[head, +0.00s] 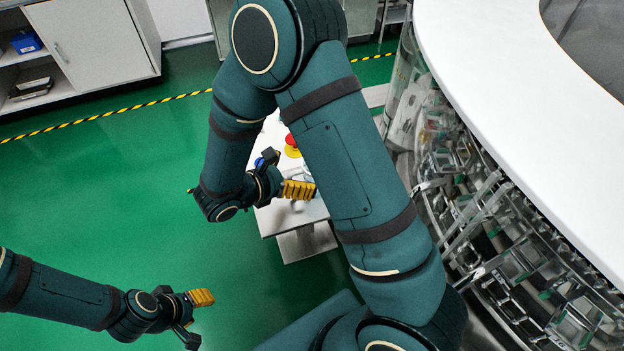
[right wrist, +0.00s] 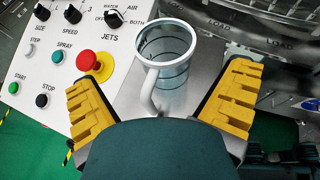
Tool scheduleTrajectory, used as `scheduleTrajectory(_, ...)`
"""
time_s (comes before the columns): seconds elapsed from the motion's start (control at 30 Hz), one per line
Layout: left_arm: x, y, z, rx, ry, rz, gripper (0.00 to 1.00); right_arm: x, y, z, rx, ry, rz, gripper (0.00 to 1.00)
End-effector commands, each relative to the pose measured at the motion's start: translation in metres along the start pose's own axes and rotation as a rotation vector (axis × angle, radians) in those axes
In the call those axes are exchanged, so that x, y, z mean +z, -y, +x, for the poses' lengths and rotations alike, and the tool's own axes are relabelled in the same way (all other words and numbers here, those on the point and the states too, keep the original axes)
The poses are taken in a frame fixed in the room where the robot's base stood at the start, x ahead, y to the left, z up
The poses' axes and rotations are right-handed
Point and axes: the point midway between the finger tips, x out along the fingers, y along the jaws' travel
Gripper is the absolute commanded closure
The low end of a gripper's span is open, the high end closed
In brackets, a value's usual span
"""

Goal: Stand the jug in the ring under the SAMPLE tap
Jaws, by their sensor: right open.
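The jug (right wrist: 163,62), clear with a white rim and a white handle, stands upright on a grey metal surface in the right wrist view. Its handle points toward my right gripper (right wrist: 160,95), whose yellow fingers are spread wide to either side of the handle, without visible contact. In the head view the right gripper (head: 294,188) is over a small pale bench; the jug is mostly hidden there by my arm. My left gripper (head: 200,316) is low at the left over the floor, its fingers apart and empty. I cannot make out the SAMPLE tap or its ring.
A control panel (right wrist: 60,75) with knobs, buttons and a red emergency stop (right wrist: 94,66) is left of the jug. The bench (head: 270,217) stands beside the large round washer (head: 470,190) with clear grippers and a white top. Green floor is free at left.

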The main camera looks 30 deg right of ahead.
Motion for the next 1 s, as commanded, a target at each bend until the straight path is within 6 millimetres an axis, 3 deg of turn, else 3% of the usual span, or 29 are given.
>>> scheduleTrajectory(0.23, 0.000, 0.001, 0.003, 0.000, -0.002, 0.000, 0.53, 0.001, 0.001, 0.018, -0.002, -0.002, 0.002, 0.00)
scheduleTrajectory(0.53, -0.001, 0.004, 0.011, 0.000, -0.005, 0.001, 0.53, 0.003, 0.006, 0.057, -0.003, -0.002, 0.002, 0.00)
scheduleTrajectory(0.87, -0.002, 0.004, 0.011, 0.000, -0.006, 0.001, 0.53, 0.004, 0.006, 0.064, 0.000, -0.002, 0.002, 0.00)
scheduleTrajectory(1.0, -0.002, 0.004, 0.011, 0.000, -0.006, 0.001, 0.53, 0.004, 0.006, 0.063, 0.000, -0.002, 0.002, 0.49)
